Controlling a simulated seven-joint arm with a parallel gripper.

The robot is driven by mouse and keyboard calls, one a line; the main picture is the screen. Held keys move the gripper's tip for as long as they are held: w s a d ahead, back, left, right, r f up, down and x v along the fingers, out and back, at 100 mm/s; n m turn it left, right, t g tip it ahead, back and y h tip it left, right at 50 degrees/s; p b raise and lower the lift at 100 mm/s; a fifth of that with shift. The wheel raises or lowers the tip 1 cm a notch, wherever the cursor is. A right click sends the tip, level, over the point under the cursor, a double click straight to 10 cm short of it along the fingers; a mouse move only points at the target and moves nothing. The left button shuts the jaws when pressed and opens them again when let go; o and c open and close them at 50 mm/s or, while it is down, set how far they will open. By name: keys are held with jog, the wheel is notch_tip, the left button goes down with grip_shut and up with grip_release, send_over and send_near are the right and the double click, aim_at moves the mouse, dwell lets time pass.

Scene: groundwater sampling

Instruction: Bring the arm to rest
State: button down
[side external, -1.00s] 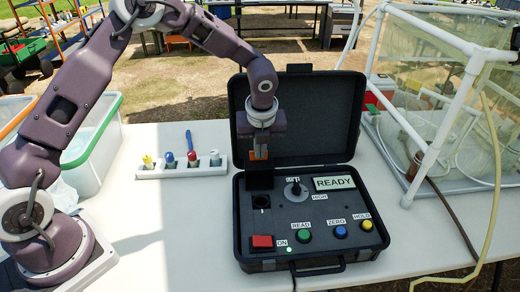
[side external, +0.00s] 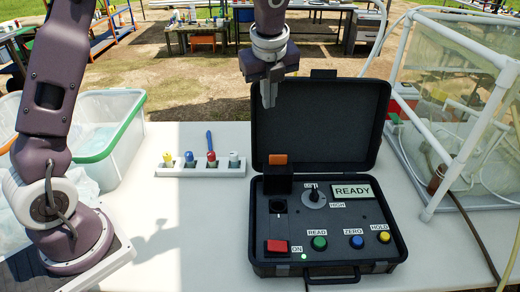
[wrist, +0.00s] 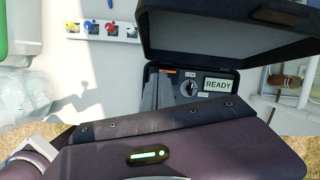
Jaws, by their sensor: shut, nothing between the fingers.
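My gripper (side external: 269,92) is shut and empty, pointing down in the air above and in front of the open lid of the black case. In the wrist view its fingers (wrist: 159,90) overlap the left part of the case panel. The black instrument case (side external: 262,238) stands open on the table. Its display (side external: 352,192) reads READY, and a green light is lit beside the ON label. An orange-topped black block (side external: 278,172) sits at the panel's back left. The knob, red switch (side external: 277,246) and green, blue and yellow buttons are clear of my gripper.
A white rack (side external: 200,171) with several coloured pieces stands left of the case. A clear bin with a green rim (side external: 128,138) is at the left. A white pipe frame (side external: 446,160) with a clear tank stands at the right. The table (side external: 190,235) between my base and the case is bare.

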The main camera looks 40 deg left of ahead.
jog(key=s+r+n+t, duration=0.1)
jog(key=s+r+n, duration=0.25)
jog(key=s, duration=0.25)
jog(key=s+r+n, duration=0.3)
jog(key=s+n, duration=0.2)
jog(key=s, duration=0.2)
jog(key=s+d+f+n+t+h, duration=0.1)
jog(key=s+f+n+t+h, duration=0.1)
jog(key=s+n, duration=1.2)
jog(key=s, duration=0.3)
jog(key=shift+s+n, duration=0.35)
jog(key=shift+s, duration=0.05)
